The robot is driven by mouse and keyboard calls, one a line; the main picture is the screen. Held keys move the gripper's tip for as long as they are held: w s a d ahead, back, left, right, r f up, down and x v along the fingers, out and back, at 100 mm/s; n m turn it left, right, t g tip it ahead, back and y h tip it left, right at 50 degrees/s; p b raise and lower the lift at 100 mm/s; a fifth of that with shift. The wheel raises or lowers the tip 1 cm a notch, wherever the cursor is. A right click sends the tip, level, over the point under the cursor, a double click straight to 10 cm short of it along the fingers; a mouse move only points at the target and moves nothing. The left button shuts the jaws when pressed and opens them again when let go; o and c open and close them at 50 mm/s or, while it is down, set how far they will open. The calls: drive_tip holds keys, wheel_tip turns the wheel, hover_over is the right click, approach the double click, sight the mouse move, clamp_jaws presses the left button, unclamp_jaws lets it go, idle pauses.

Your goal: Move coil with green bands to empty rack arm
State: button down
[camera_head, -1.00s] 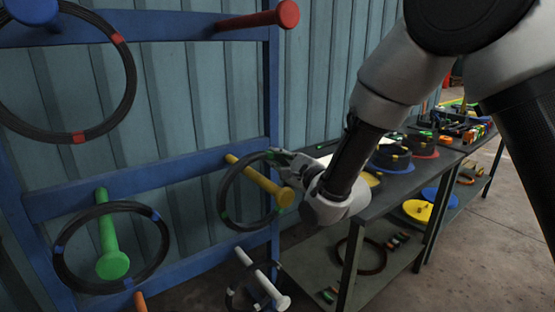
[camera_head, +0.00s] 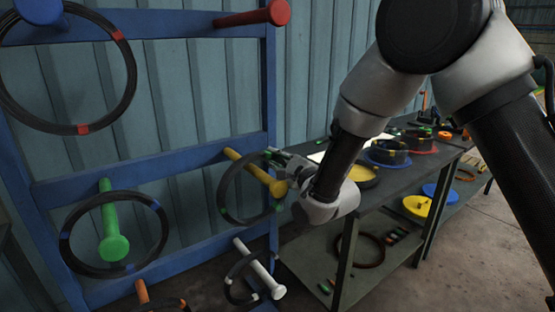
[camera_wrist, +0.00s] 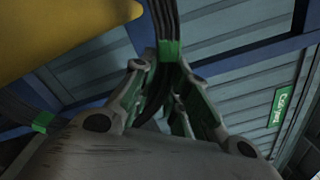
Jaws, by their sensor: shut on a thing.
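The coil with green bands (camera_head: 221,188) hangs around the yellow rack arm (camera_head: 247,169), whose tip lies close to the coil's right side. My gripper (camera_head: 272,157) is shut on the coil's upper right rim by a green band. In the wrist view, the coil's dark strands pass between my fingers (camera_wrist: 165,90), with a green band (camera_wrist: 169,50) just beyond the fingertips. The yellow arm also fills the upper left there (camera_wrist: 55,35). The red rack arm (camera_head: 245,17) at the top right of the rack is empty.
The blue rack (camera_head: 150,180) also holds a coil with red bands (camera_head: 127,80), one with blue bands (camera_head: 166,225) on the green arm (camera_head: 108,215), and a small coil at the white arm (camera_head: 260,268). A cluttered workbench (camera_head: 400,190) stands right, beside my arm.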

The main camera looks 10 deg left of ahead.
drive_tip(key=shift+s+a+f+g, duration=0.15)
drive_tip(key=shift+s+f, duration=0.1)
drive_tip(key=shift+f, duration=0.35)
drive_tip(key=shift+s+f+g, duration=0.15)
drive_tip(key=shift+s+f, duration=0.1)
drive_tip(key=shift+f, duration=0.3)
drive_tip(key=c, duration=1.3)
unclamp_jaws()
drive_tip(key=shift+f, duration=0.1)
drive_tip(key=shift+s+d+r, duration=0.35)
drive_tip(key=shift+s+d, duration=0.4)
drive_tip(key=shift+d, duration=0.3)
drive_tip(key=shift+s+d+r, duration=0.4)
drive_tip(key=shift+s+d, duration=0.3)
drive_tip(key=shift+d, duration=0.35)
drive_tip(key=shift+s+d+r, duration=0.35)
drive_tip(key=shift+s+d, duration=0.4)
drive_tip(key=shift+d, duration=0.3)
